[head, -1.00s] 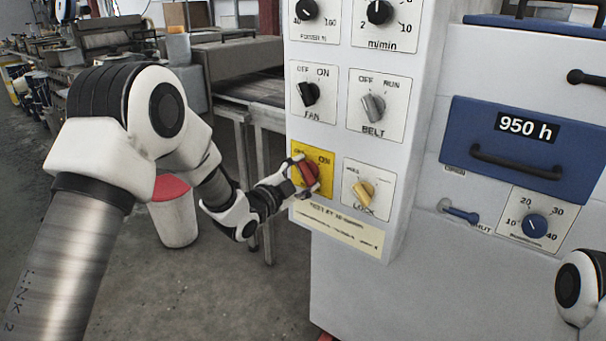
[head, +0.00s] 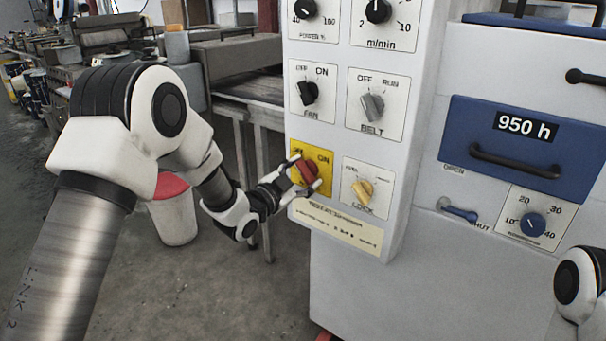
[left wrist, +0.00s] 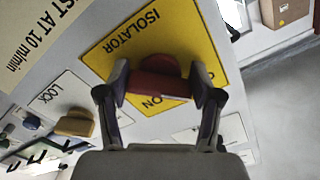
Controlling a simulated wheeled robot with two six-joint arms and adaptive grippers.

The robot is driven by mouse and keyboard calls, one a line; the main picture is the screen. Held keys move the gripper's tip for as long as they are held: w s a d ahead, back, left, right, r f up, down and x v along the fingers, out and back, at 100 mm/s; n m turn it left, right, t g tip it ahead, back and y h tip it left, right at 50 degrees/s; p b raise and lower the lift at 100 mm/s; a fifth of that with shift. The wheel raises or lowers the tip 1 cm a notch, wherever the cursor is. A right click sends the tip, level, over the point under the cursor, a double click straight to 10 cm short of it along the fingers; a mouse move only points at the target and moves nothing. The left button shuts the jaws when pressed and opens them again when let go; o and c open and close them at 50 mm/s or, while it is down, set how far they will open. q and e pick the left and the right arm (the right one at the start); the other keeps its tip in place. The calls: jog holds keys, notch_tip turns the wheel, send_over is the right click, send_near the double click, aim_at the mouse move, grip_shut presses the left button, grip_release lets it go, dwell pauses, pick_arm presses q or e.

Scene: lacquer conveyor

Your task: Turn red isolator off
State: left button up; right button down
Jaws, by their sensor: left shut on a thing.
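The red isolator knob (head: 308,172) sits on a yellow plate (head: 326,182) at the lower left of the white control panel. The ON label shows at the plate's upper right; the label at its upper left is partly covered by a finger. My left gripper (head: 305,173) is shut on the knob, one finger on each side. In the left wrist view, the red knob (left wrist: 158,78) lies between the two fingertips, over the yellow ISOLATOR plate (left wrist: 135,38). The knob's exact pointing direction is hard to tell. My right gripper is out of view; only part of that arm shows at the right edge.
The yellow LOCK knob (head: 362,190) is close to the right of the isolator. The black FAN knob (head: 308,93) and grey BELT knob (head: 372,106) are above. A white bin with a red top (head: 172,212) stands on the floor behind my left arm.

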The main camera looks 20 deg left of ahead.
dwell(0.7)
pick_arm(q)
jog(key=o, duration=1.1)
jog(key=v, duration=1.2)
